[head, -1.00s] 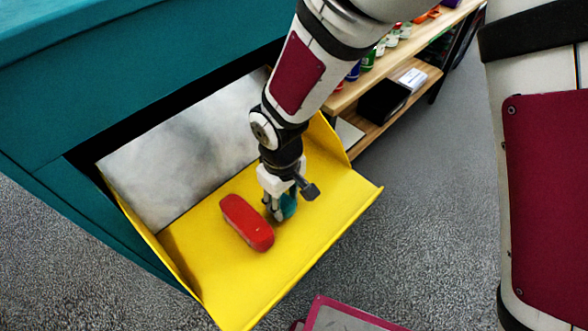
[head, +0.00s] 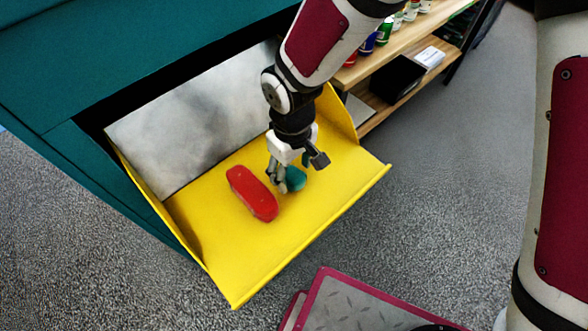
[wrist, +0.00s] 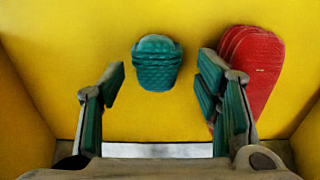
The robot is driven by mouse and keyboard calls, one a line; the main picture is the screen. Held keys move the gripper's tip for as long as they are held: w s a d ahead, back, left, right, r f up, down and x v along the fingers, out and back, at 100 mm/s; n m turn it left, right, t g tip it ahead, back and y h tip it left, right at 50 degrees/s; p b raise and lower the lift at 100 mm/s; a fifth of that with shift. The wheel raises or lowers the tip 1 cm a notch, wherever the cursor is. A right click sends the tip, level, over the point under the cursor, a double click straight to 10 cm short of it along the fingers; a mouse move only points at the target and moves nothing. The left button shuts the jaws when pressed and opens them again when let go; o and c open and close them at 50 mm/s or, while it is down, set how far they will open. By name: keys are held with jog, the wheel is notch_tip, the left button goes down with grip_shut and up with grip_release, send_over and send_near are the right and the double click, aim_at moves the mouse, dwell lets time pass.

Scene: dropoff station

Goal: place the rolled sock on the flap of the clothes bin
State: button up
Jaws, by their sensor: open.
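The rolled sock (head: 295,179) is a small teal bundle lying on the yellow flap (head: 245,270) of the teal clothes bin (head: 75,85). In the wrist view the sock (wrist: 157,63) shows folded bands and lies on the yellow surface, between and beyond the fingertips. My gripper (head: 283,181) is just above the sock, pointing down, and partly hides it in the head view. In the wrist view my gripper (wrist: 162,80) has its fingers spread wide, with a gap on both sides of the sock.
A long red object (head: 252,193) lies on the flap beside the sock; it also shows in the wrist view (wrist: 258,65), close to one finger. The flap has raised side walls. A wooden shelf (head: 400,60) with small items stands behind at the right.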

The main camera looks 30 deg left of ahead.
aim_at(293, 174)
notch_tip(293, 174, up, 11)
dwell(0.3)
jog(key=shift+w, duration=0.1)
jog(key=w+d+r+m+t, duration=0.1)
jog(key=w+d+r+m, duration=0.15)
jog(key=d+r, duration=0.55)
jog(key=w+d+r+m+t, duration=0.15)
jog(key=d+r+m, duration=0.3)
jog(key=d, duration=0.85)
jog(key=s+d+r+m+t, duration=0.2)
jog(key=s+d+r+m, duration=0.2)
jog(key=s+d, duration=0.5)
jog(key=shift+s+d+r+m, duration=0.25)
jog(key=shift+d+m, duration=1.05)
jog(key=shift+d, duration=1.4)
jog(key=shift+f, duration=0.1)
